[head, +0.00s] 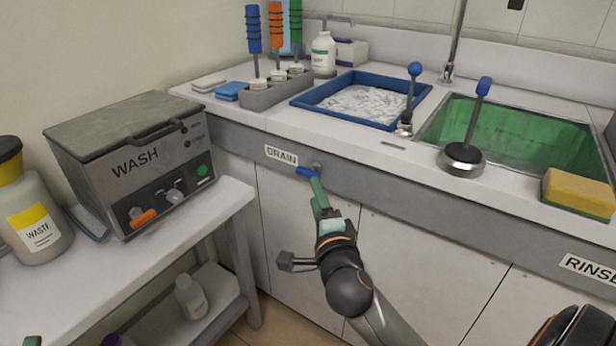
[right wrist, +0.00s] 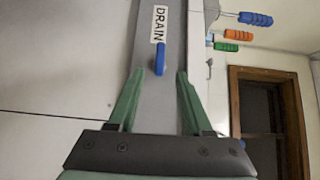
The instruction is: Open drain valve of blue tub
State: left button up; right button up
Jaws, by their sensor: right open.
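The blue tub (head: 342,113) sits in the counter, full of pale, foamy-looking contents. Below it, on the grey front panel, is the drain valve with a blue lever (head: 307,172), beside a white DRAIN label (head: 281,155). My right gripper (head: 315,183) is at the lever. In the right wrist view the lever (right wrist: 160,58) lies between the two green fingertips (right wrist: 160,73), which stand apart with a gap on each side. A small green tip at the bottom left edge appears to be my left gripper (head: 32,341); its jaws cannot be made out.
A grey WASH machine (head: 135,160) and a waste bottle (head: 35,215) stand on the side table at left. A green sink (head: 520,135) with a yellow sponge (head: 577,192) is at right. Cabinet doors lie below the panel.

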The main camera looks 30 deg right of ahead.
aim_at(310, 177)
jog(key=x, duration=0.3)
jog(key=shift+w+b, duration=0.25)
jog(key=shift+b, duration=0.1)
jog(key=b+x, duration=0.1)
jog(key=x, duration=0.2)
jog(key=shift+w+d, duration=0.25)
jog(key=shift+w, duration=0.1)
pick_arm(q)
jog(key=shift+s+d+r+m+h, duration=0.15)
jog(key=shift+s+r+m+h, duration=0.1)
jog(key=shift+s+m+h, duration=0.45)
jog(key=shift+s+d+r+m+h, duration=0.1)
jog(key=shift+s+r+m+h, duration=0.15)
jog(key=shift+s+m+h, duration=0.4)
pick_arm(e)
jog(key=shift+w+d, duration=0.25)
jog(key=shift+w, duration=0.4)
pick_arm(q)
jog(key=shift+w+n, duration=0.15)
jog(key=shift+n, duration=0.1)
pick_arm(e)
grip_shut()
